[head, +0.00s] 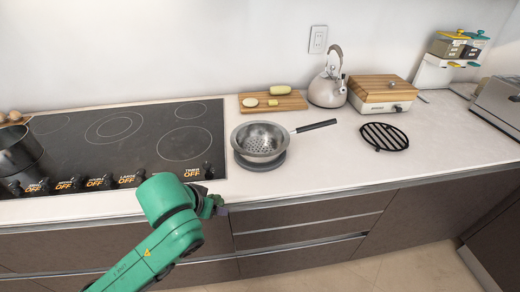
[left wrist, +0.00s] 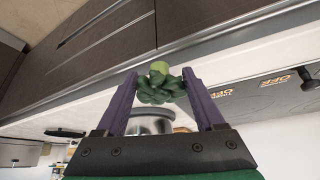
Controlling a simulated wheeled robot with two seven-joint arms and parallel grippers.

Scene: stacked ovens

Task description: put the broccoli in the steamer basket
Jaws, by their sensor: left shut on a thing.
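My left gripper (head: 213,205) is at the front edge of the counter, left of and in front of the steamer basket. In the left wrist view my left gripper (left wrist: 157,88) is shut on the broccoli (left wrist: 158,86), a green floret with a pale stem, held between the purple fingertips. The broccoli is not clearly visible in the head view. The steamer basket (head: 262,138) is a metal perforated bowl with a long dark handle pointing right. It sits on a round grey base on the counter and looks empty. My right gripper is not in view.
A black cooktop (head: 120,145) with knobs along its front lies left of the basket. Behind the basket are a cutting board (head: 293,103) with cut vegetable pieces and a kettle (head: 327,89). A black trivet (head: 384,137) lies to the right. The counter in front of the trivet is clear.

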